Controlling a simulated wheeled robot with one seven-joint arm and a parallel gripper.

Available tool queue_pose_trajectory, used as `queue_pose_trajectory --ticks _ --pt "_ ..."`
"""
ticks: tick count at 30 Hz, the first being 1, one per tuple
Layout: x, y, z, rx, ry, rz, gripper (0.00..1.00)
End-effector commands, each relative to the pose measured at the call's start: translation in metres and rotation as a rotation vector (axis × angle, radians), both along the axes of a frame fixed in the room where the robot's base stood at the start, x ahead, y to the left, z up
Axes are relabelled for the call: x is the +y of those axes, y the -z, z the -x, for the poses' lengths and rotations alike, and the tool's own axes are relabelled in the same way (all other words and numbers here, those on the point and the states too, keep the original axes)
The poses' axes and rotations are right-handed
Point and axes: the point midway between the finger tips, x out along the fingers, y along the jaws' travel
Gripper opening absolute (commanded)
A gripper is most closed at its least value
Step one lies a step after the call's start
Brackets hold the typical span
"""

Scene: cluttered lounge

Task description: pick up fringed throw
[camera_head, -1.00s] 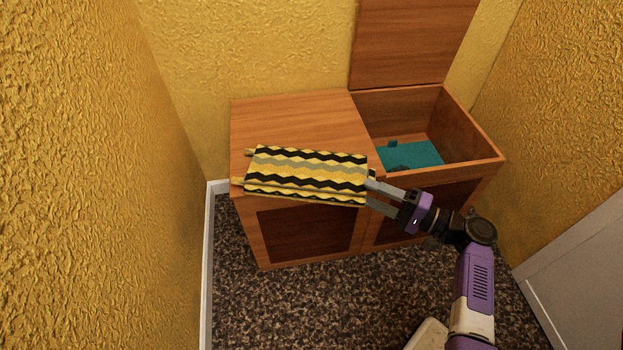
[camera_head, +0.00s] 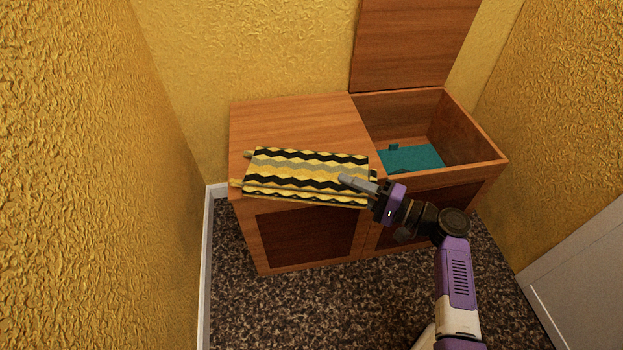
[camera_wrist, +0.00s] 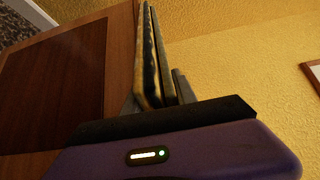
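The fringed throw (camera_head: 305,172) is a folded flat bundle with yellow, grey and black zigzag stripes. It lies on the left top of the wooden chest, its front edge at the chest's front edge. My gripper (camera_head: 358,190) is at the throw's right end, with one finger over its upper face. The other finger is mostly hidden. In the wrist view, the throw's edge (camera_wrist: 152,60) runs upright between the finger bases, seen nearly edge-on. Whether the fingers are squeezed on it is not clear.
The wooden chest (camera_head: 292,120) has an open right compartment with its lid (camera_head: 412,45) raised. A teal item (camera_head: 415,158) lies inside. Textured yellow walls (camera_head: 90,170) close in on both sides. Speckled carpet (camera_head: 290,310) is clear in front.

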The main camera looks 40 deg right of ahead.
Motion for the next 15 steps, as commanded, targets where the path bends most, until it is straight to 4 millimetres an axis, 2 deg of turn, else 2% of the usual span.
queue_pose_trajectory --ticks 1,3,4,15 --pt "-0.0001 -0.0004 0.0001 -0.001 0.000 0.000 0.17" --pt "-0.0002 -0.0005 0.0002 -0.001 0.000 0.000 0.03" --pt "-0.0002 -0.0006 0.0002 -0.001 0.000 0.000 0.00" --pt "-0.0004 -0.0028 0.0000 -0.003 0.000 0.000 0.00"
